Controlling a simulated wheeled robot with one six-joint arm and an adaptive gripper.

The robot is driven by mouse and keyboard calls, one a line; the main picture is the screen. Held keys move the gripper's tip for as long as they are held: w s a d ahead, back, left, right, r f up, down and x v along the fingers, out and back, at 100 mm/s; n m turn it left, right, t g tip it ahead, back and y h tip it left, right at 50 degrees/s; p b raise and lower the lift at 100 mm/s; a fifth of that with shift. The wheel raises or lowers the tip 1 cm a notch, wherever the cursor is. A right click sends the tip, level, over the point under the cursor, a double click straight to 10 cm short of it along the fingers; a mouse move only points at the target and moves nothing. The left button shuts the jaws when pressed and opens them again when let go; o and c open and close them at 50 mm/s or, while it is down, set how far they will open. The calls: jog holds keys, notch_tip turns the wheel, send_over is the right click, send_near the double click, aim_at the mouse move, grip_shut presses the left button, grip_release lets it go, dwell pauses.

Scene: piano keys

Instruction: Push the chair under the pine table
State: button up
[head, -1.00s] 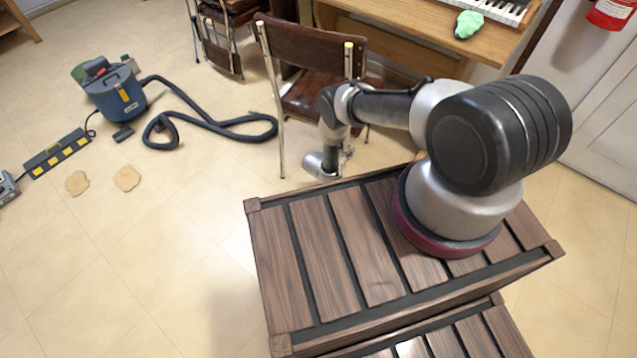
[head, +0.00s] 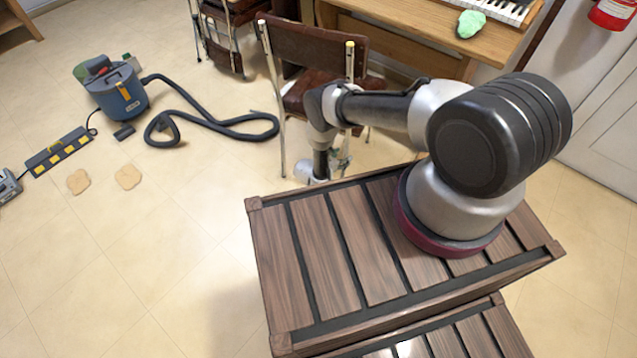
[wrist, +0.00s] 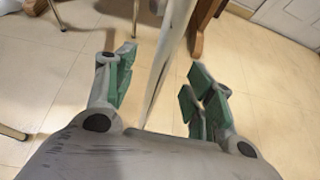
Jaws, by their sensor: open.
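The chair (head: 314,43) has a brown leather back and seat on a metal frame. It stands in front of the pine table (head: 415,33), with its seat partly at the table's near edge. My gripper (wrist: 158,88) is open, with green pads on its fingers. In the wrist view a pale metal chair leg (wrist: 168,50) runs up between the spread fingers; I cannot tell whether it touches either one. In the head view my gripper is low beside the chair's near legs, partly hidden by my arm and the wooden crate.
A slatted wooden crate (head: 283,268) is close in front. A vacuum cleaner (head: 118,92) with a hose, a power strip (head: 58,150) and two bread slices (head: 128,177) lie on the floor to the left. Another chair (head: 222,35) stands behind. A keyboard (head: 505,10) is on the table.

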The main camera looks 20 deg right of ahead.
jog(key=shift+s+a, duration=0.45)
jog(key=shift+a, duration=0.25)
jog(key=shift+s+a, duration=0.45)
jog(key=shift+a, duration=0.25)
jog(key=shift+s+a, duration=0.45)
jog(key=shift+a, duration=0.25)
